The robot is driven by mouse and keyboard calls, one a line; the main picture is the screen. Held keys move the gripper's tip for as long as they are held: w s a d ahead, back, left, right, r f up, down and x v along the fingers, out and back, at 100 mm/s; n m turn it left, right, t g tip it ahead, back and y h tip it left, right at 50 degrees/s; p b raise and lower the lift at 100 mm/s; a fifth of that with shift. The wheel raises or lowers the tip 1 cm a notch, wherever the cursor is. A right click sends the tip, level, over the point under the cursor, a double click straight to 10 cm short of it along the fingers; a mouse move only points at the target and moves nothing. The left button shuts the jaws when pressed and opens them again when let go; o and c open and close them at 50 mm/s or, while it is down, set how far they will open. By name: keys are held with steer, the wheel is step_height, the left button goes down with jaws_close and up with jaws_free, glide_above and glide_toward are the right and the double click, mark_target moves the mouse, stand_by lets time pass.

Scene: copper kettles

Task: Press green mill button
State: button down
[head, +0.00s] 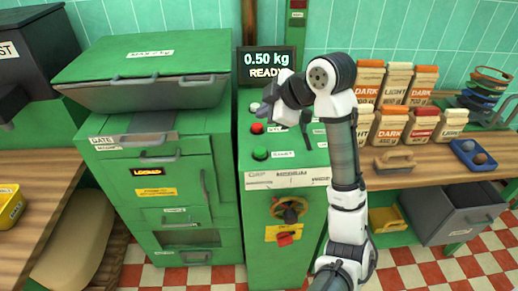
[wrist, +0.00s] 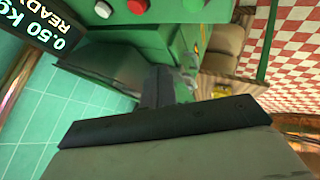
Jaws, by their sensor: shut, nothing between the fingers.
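The green button (head: 260,154) sits on the sloped top of the green mill cabinet (head: 262,184), in front of a red button (head: 257,128) and a pale button (head: 254,107). My gripper (head: 262,113) is over the back of this panel, near the pale button and apart from the green one. In the wrist view its dark fingers (wrist: 165,88) are together with nothing between them. The red button (wrist: 138,6) and the pale button (wrist: 103,9) show at that view's top edge. I cannot make out the green button there.
A display (head: 267,66) reading "0.50 kg READY" stands behind the panel. A large green lidded machine (head: 160,175) is left of the mill. A wooden counter (head: 430,165) with several labelled containers, a brush and a blue tray is at right. A dial (head: 290,209) is on the mill's front.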

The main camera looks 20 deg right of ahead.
mark_target(264, 152)
step_height(264, 152, down, 9)
steer(key=b, duration=0.6)
steer(key=shift+b, duration=0.3)
stand_by(1.7)
steer(key=shift+f+b, duration=0.35)
steer(key=shift+f+b, duration=0.4)
steer(key=shift+f, duration=0.1)
stand_by(0.6)
steer(key=shift+r, duration=0.1)
steer(key=shift+r+p, duration=0.75)
steer(key=shift+r, duration=0.1)
